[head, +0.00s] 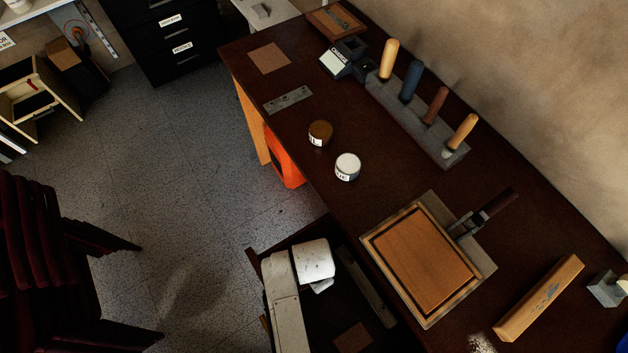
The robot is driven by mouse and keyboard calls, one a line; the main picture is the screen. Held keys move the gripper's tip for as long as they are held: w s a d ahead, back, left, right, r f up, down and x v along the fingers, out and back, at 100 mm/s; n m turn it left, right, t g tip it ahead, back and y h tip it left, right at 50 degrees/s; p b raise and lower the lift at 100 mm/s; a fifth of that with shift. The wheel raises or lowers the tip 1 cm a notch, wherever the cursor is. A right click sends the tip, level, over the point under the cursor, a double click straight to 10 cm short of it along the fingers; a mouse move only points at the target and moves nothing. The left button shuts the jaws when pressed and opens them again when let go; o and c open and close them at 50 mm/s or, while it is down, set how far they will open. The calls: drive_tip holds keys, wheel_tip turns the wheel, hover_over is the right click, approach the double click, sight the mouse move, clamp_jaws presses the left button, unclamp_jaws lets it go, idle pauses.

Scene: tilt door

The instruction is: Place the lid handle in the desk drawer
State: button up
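The desk drawer (256,262) is pulled open below the desk's front edge, at the bottom of the head view. A grey metal strip (365,287) and a brown square piece (352,339) lie in it. My white arm reaches over the drawer, and my gripper (320,287) is at its end, above the drawer's inside. Its fingers are hidden or too unclear to tell open from shut, or whether they hold anything. I cannot make out for certain which thing is the lid handle. A framed wooden panel (422,262) lies on the desk right of the drawer.
The dark desk (345,215) carries a brown jar (320,133), a white jar (347,167), a rack (408,110) of handled tools, a metal plate (288,99), a dark-handled tool (487,213) and a wooden bar (540,298). Dark red chairs (45,260) stand left; floor between is clear.

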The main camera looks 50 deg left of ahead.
drive_tip(key=shift+f, duration=0.3)
drive_tip(key=o, duration=1.1)
drive_tip(key=shift+o, duration=0.6)
drive_tip(key=shift+o, duration=1.1)
wheel_tip(320, 180, up, 11)
drive_tip(key=shift+f, duration=0.1)
